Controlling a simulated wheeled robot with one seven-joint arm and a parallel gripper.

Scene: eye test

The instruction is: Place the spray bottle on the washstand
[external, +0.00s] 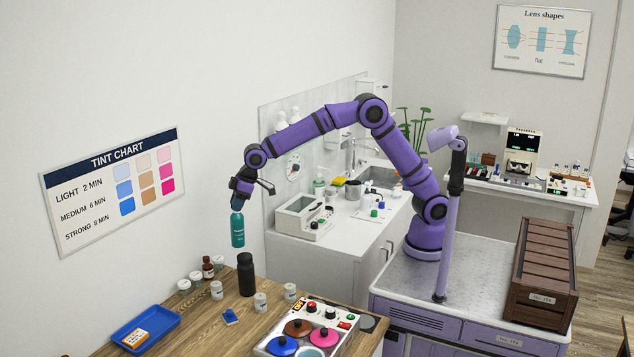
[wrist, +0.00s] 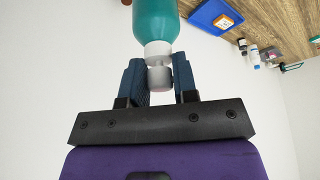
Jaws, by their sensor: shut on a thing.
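The teal spray bottle (external: 238,230) hangs upright below my gripper (external: 239,204), high above the wooden table's back edge and left of the washstand. In the wrist view, my gripper (wrist: 158,78) is shut with its two blue fingers around the grey top of the bottle (wrist: 157,20), just past its white collar. The washstand (external: 348,239) is the white counter along the wall in the external view, with a sink (external: 381,177) at its far end. The bottle is apart from both surfaces.
The wooden table (external: 206,322) bears a black bottle (external: 246,274), small jars, a blue tray (external: 122,333) and a device with coloured lids (external: 309,335). A boxy white device (external: 303,217), a grey pot (external: 353,190) and small bottles occupy the washstand. Its front part has bare room.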

